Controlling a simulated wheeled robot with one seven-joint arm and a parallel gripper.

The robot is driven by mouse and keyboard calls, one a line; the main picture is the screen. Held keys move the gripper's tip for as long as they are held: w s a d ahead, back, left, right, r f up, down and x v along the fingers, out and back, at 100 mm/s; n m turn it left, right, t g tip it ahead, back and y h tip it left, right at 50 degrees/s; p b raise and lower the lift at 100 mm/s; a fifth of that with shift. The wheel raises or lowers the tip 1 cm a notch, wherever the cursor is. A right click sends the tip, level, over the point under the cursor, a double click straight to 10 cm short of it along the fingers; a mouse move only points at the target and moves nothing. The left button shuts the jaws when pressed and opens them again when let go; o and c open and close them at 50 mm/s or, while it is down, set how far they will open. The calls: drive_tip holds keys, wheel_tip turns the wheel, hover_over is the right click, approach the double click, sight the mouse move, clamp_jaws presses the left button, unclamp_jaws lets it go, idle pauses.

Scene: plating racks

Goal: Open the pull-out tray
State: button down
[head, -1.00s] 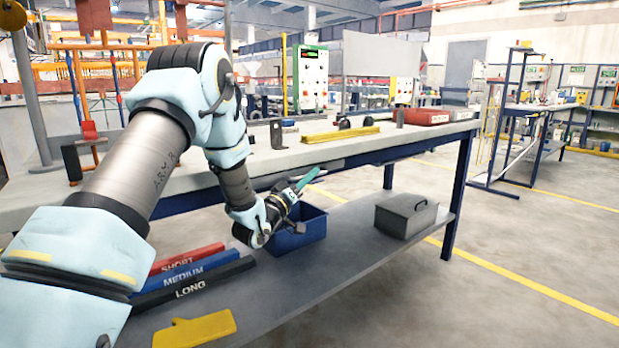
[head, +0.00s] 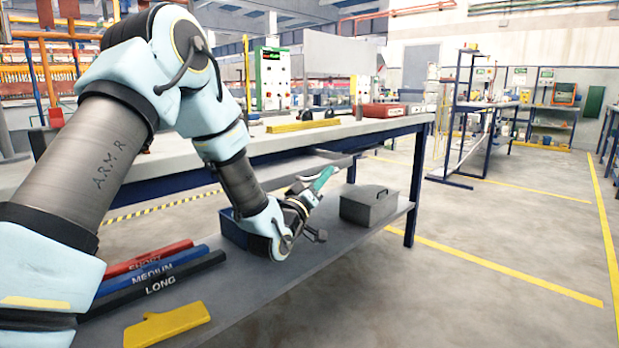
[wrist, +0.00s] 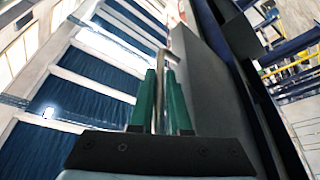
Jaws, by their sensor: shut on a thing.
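The pull-out tray (head: 305,164) is a grey, shallow slab under the workbench top. In the head view it sticks out from beneath the bench's front edge, so it stands at least partly open. My gripper (head: 325,178) is at the tray's front edge, its teal fingers reaching up to it. In the wrist view the green fingers (wrist: 165,100) are closed around a thin metal bar, the tray handle (wrist: 160,75). A broad grey face (wrist: 205,80), seemingly the tray's, lies right beside the fingers. In the head view the handle is hidden by my gripper.
On the lower shelf are a lidded grey box (head: 368,206), a blue bin (head: 232,230) partly behind my arm, labelled red, blue and black bars (head: 160,270) and a yellow piece (head: 167,325). The floor in front of the bench is clear.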

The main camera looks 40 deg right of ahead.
drive_tip(key=shift+s, duration=0.35)
drive_tip(key=c, duration=1.2)
unclamp_jaws()
drive_tip(key=shift+o, duration=0.2)
drive_tip(key=v, duration=1)
drive_tip(key=shift+a+b, duration=0.35)
drive_tip(key=shift+s+f, duration=0.1)
drive_tip(key=shift+f, duration=0.1)
